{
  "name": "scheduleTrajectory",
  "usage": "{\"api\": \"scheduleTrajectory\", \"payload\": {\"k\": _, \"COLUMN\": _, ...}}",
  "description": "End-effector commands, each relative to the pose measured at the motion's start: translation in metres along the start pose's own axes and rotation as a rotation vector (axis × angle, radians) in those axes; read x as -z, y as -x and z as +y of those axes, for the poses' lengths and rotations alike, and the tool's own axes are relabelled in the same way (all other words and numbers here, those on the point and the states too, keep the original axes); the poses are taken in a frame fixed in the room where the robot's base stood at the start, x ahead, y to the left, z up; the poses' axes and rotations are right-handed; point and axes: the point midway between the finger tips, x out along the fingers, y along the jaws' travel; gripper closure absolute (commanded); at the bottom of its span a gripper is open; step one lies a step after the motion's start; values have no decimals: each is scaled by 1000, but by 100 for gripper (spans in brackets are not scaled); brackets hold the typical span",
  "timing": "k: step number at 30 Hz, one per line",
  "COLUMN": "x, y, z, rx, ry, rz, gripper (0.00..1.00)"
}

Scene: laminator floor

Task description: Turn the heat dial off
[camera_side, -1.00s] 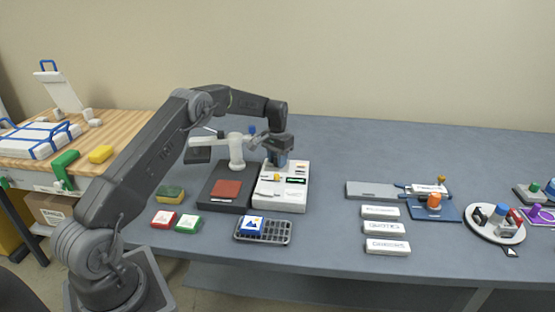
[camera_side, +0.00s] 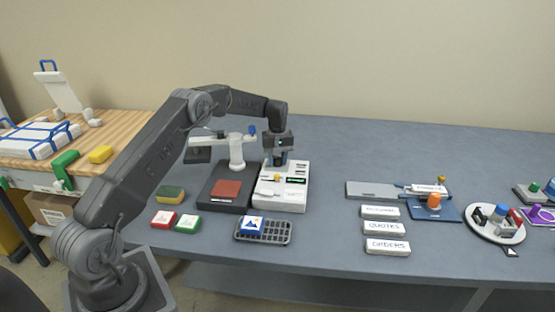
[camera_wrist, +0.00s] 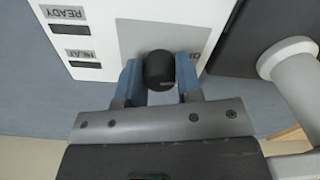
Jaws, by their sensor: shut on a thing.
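The heat dial (camera_wrist: 159,70) is a black round knob on the white control unit. In the wrist view it stands between the two blue fingers of my gripper (camera_wrist: 160,82), which are shut on its sides. In the side view my gripper (camera_side: 280,163) points down at the back of the white control unit (camera_side: 272,201), and the dial is hidden there. The READY window (camera_wrist: 69,29) and the HEAT window (camera_wrist: 78,56) both look dark in the wrist view. The dial's pointer mark cannot be made out.
A dark base (camera_side: 215,196) with a red-brown pad and a white post with an arm stands left of the control unit. A black rack (camera_side: 275,233) lies in front, with red and green blocks and a sponge nearby. Labelled white blocks (camera_side: 384,228) lie right.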

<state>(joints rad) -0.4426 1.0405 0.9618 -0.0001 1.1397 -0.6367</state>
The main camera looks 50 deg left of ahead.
Motion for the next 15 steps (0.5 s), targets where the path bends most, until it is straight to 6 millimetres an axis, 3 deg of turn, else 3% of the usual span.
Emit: {"api": "scheduleTrajectory", "payload": {"k": 15, "x": 0, "y": 0, "z": 0, "rx": -1, "ry": 115, "rz": 1, "gripper": 91}}
